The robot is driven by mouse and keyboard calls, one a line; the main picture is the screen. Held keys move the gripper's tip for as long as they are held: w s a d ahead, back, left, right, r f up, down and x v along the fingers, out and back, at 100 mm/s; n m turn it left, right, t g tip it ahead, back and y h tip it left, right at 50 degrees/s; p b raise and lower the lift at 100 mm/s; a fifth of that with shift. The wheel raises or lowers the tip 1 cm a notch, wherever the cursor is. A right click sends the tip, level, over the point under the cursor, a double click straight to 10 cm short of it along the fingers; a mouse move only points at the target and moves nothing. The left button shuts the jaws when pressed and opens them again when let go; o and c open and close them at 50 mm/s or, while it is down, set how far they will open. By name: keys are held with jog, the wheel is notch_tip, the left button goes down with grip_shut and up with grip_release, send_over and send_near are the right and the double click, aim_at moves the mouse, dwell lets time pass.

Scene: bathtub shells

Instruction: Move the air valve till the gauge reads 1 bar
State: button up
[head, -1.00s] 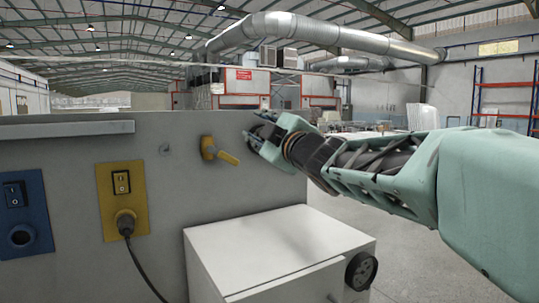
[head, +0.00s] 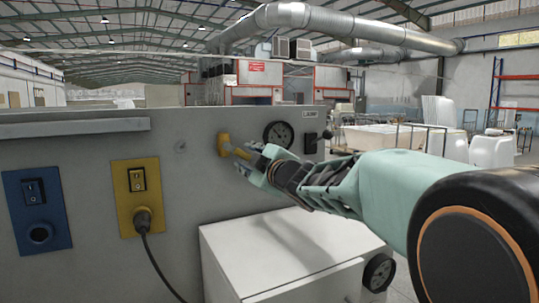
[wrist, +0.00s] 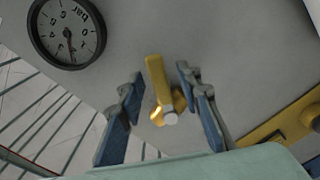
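The yellow air valve (head: 223,144) sits on the grey panel; its lever points right and slightly down in the head view, partly covered by my gripper (head: 246,158). In the wrist view the valve (wrist: 156,80) lies between the blue fingers of my gripper (wrist: 160,76), with visible gaps on both sides. The gripper is open and does not appear to touch it. The round pressure gauge (head: 278,134) is right of the valve in the head view. In the wrist view the gauge (wrist: 67,32) appears rotated, marked bar; its exact reading is too small to tell.
A black switch (head: 310,143) is right of the gauge. A yellow socket plate (head: 122,205) with a plugged cable and a blue socket plate (head: 20,215) are on the left. A white cabinet (head: 290,245) stands below my arm.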

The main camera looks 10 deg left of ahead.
jog(key=shift+x, duration=0.85)
grip_shut()
